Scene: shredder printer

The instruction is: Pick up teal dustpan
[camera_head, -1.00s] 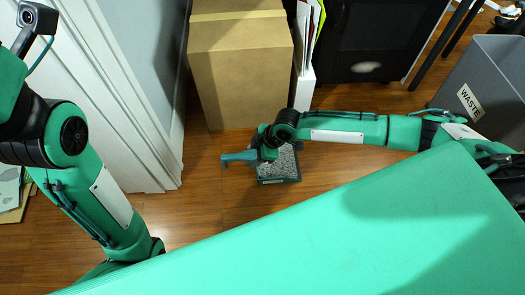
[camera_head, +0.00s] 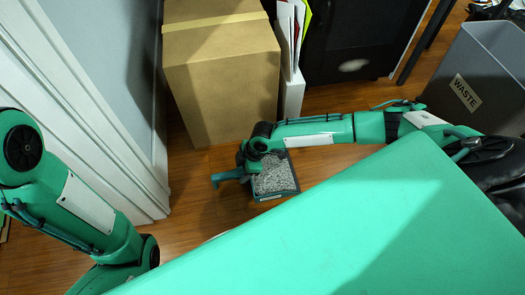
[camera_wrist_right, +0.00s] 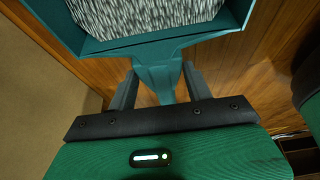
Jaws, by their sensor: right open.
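The teal dustpan (camera_head: 291,187) sits low near the wood floor, in front of the cardboard box, and holds grey-white shredded paper (camera_head: 270,175). In the right wrist view the dustpan's front wall (camera_wrist_right: 160,47) and its teal handle (camera_wrist_right: 160,75) show, with the pan at the top. My right gripper (camera_wrist_right: 160,82) is open, its two dark fingers on either side of the handle, with a gap visible. In the head view my right gripper (camera_head: 249,163) partly covers the handle side of the dustpan. My left arm shows at the left, but its gripper is out of view.
A cardboard box (camera_head: 222,85) stands just behind the dustpan. A white file holder (camera_head: 291,90) and a black cabinet (camera_head: 365,40) are beside it. A grey waste bin (camera_head: 480,75) stands at the right. A white door frame and wall close off the left.

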